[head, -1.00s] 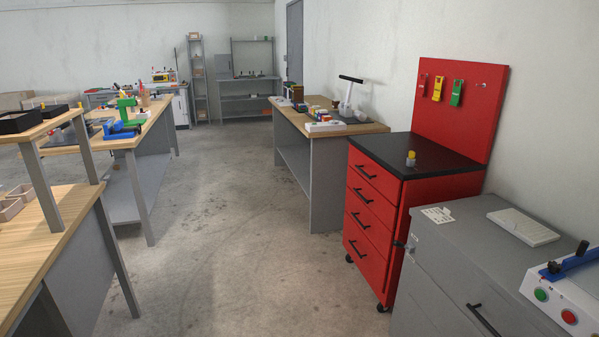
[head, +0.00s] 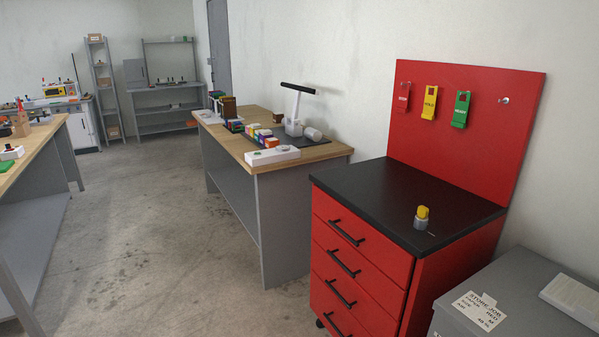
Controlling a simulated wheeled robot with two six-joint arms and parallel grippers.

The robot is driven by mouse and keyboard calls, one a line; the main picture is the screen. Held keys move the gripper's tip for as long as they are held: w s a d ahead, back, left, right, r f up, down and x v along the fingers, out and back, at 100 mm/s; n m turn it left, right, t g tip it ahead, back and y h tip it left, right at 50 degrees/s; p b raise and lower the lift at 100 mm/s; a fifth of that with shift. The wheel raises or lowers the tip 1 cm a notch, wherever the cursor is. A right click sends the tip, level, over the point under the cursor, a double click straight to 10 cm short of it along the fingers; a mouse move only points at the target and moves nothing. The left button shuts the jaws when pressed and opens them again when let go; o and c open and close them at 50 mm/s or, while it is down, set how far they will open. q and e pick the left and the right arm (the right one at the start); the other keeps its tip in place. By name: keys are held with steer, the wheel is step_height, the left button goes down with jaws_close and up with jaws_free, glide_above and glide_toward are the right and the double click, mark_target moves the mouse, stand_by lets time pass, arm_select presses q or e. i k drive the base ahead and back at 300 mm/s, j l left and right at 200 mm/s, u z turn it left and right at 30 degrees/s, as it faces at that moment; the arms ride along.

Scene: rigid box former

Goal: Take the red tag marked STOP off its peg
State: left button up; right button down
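The red tag (head: 404,96) hangs at the left end of a row on the red back panel (head: 460,146) of a red drawer cabinet. Its red nearly matches the panel, and its lettering is too small to read for certain. A yellow tag (head: 430,103) and a green tag (head: 461,109) hang to its right. A bare peg (head: 504,100) sticks out at the right end of the row. The peg tip behind the red tag is hard to make out. Neither of my grippers is in view.
The cabinet's black top (head: 405,200) holds a small yellow and grey knob-like item (head: 422,217). A grey cabinet (head: 515,300) with a printed card (head: 479,310) stands at the lower right. A wooden bench (head: 262,150) stands left of the drawer cabinet. The concrete floor (head: 165,240) between the benches is clear.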

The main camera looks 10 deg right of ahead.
mark_target(403, 99)
steer(key=i+j+z, duration=0.15)
steer(key=i+z, duration=0.15)
steer(key=z, duration=0.15)
steer(key=i+j+z, duration=0.25)
steer(key=z, duration=0.15)
steer(key=i+j+z, duration=0.3)
steer(key=z, duration=0.15)
steer(key=i+j+z, duration=0.2)
steer(key=j+z, duration=0.2)
steer(key=i+j+z, duration=0.1)
steer(key=j+z, duration=0.35)
